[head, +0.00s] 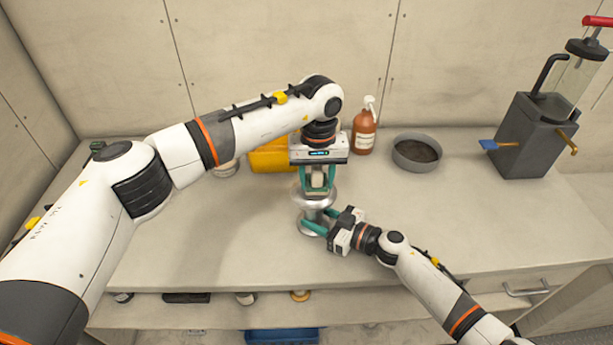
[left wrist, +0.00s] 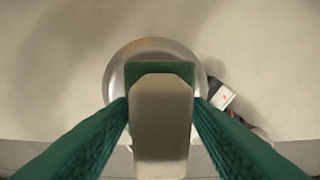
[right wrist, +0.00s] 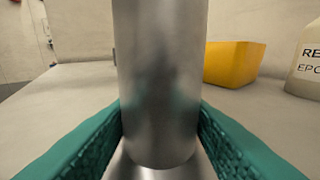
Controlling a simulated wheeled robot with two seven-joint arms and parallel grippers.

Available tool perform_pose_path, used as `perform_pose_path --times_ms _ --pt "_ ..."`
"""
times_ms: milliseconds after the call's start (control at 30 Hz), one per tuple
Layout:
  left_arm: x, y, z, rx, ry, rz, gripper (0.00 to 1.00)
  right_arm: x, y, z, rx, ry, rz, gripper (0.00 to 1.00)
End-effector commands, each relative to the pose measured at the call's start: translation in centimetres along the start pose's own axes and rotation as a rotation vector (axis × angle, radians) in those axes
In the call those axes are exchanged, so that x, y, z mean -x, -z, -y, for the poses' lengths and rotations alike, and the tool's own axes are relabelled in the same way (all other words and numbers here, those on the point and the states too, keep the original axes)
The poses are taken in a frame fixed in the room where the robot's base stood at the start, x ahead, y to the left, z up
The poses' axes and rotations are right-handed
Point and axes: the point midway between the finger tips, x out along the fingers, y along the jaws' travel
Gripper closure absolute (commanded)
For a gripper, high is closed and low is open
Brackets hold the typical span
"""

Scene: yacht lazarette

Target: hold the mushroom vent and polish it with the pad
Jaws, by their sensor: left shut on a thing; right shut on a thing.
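The mushroom vent (head: 313,203) is shiny metal, upright on the bench, with a round cap, a stem and a wider foot. My right gripper (head: 319,222) is shut around its stem from the right; the stem (right wrist: 158,80) fills the middle of the right wrist view between the green fingers. My left gripper (head: 318,186) points down over the cap, shut on the pad (head: 318,178). In the left wrist view the pad (left wrist: 160,112) is a grey-beige block with a green edge, in front of the round cap (left wrist: 117,78). I cannot tell whether the pad touches the cap.
Behind the vent stand a yellow bin (head: 270,157), an orange-brown pump bottle (head: 364,134) and a grey round pan (head: 416,163). A dark grey machine with a clear cylinder (head: 535,135) stands at the right. The bench (head: 210,225) is clear at front left and right.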

Motion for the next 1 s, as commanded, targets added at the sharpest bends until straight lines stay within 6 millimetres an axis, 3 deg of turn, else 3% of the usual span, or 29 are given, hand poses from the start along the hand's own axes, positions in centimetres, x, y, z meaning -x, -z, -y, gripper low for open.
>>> perform_pose_path --times_ms 333,433,1000 --pt "0.2 0.0 2.7 0.001 0.001 -0.001 0.77 0.0 -0.1 0.0 0.0 0.0 0.001 0.76" --pt "2.3 0.0 2.6 -0.001 0.001 0.003 0.77 0.0 0.0 0.0 0.0 0.0 0.001 0.76" --pt "7.2 0.0 2.6 0.0 0.0 0.001 0.77 0.0 0.0 0.0 -0.001 0.0 0.0 0.76"
